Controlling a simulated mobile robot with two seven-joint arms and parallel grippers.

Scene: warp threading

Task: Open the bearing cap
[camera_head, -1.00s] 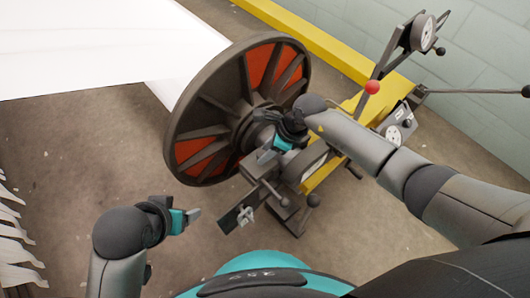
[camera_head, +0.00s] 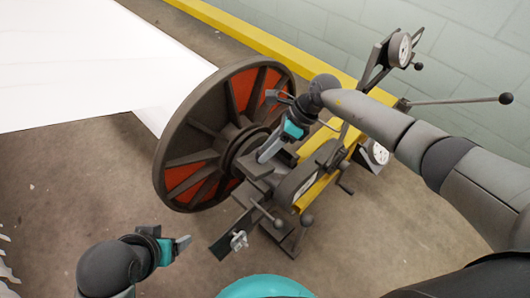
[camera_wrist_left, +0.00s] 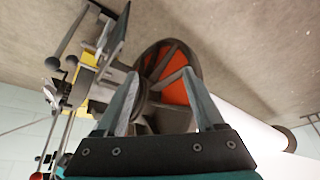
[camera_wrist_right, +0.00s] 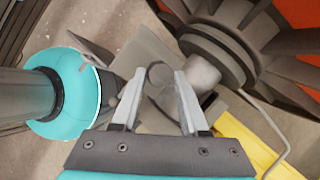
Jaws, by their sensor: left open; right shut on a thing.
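The bearing cap appears to be the grey part (camera_head: 258,168) at the hub of the large dark wheel, partly hidden by my right gripper. My right gripper (camera_head: 265,153) reaches down over the bearing beside the wheel and is shut on this part. In the right wrist view a grey piece (camera_wrist_right: 158,75) lies between its spread fingers (camera_wrist_right: 157,85). How far the cap is lifted I cannot tell. My left gripper (camera_head: 185,243) is open and empty, low and to the left of the bearing. In the left wrist view its fingers (camera_wrist_left: 158,85) are apart, with the wheel beyond them.
The dark wheel with orange panels (camera_head: 183,178) stands beside the bearing, with white sheet (camera_head: 90,60) running off left. A stand with a dial (camera_head: 399,48) and a long ball-ended lever (camera_head: 505,98) are at the right. A clamp (camera_head: 239,241) and ball handles (camera_head: 307,220) stick out in front.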

